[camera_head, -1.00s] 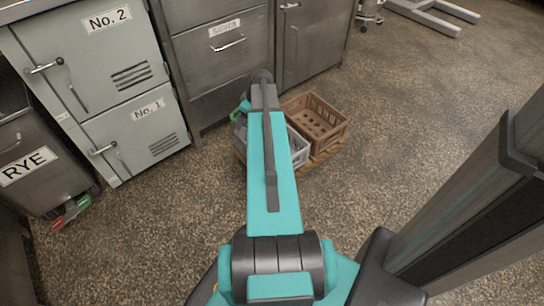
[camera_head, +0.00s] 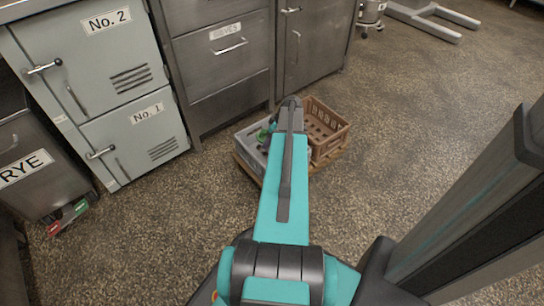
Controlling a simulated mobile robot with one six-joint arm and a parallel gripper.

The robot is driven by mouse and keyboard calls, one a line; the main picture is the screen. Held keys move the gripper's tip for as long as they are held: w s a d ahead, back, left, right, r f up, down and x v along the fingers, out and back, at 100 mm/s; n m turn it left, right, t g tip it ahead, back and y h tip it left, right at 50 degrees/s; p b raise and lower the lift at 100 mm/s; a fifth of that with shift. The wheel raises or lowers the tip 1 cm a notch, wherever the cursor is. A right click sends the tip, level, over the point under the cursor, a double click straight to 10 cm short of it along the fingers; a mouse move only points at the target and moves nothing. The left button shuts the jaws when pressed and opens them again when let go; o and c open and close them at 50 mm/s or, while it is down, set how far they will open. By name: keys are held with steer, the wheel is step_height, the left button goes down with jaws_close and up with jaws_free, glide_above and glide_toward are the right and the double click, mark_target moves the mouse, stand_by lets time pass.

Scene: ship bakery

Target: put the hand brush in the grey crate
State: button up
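The grey crate (camera_head: 248,152) sits on a low wooden pallet, partly hidden behind my arm. A small green piece (camera_head: 263,134) shows over the grey crate, just left of the end of my arm. I cannot tell whether it is part of the hand brush or of my wrist. My gripper's fingers are hidden around the arm's far end, over the crate area. I cannot make out the hand brush clearly anywhere.
A brown crate (camera_head: 338,140) stands right of the grey one on the pallet (camera_head: 243,166). Steel cabinets and drawers (camera_head: 222,60) stand behind, grey lockers (camera_head: 140,130) at left. A RYE bin (camera_head: 40,185) has red and green items (camera_head: 68,216) at its foot. Open floor lies right.

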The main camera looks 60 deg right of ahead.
steer(key=shift+f+b, duration=0.7)
steer(key=shift+f, duration=1.45)
steer(key=shift+f+b, duration=1.1)
steer(key=shift+f, duration=1.45)
steer(key=o, duration=1)
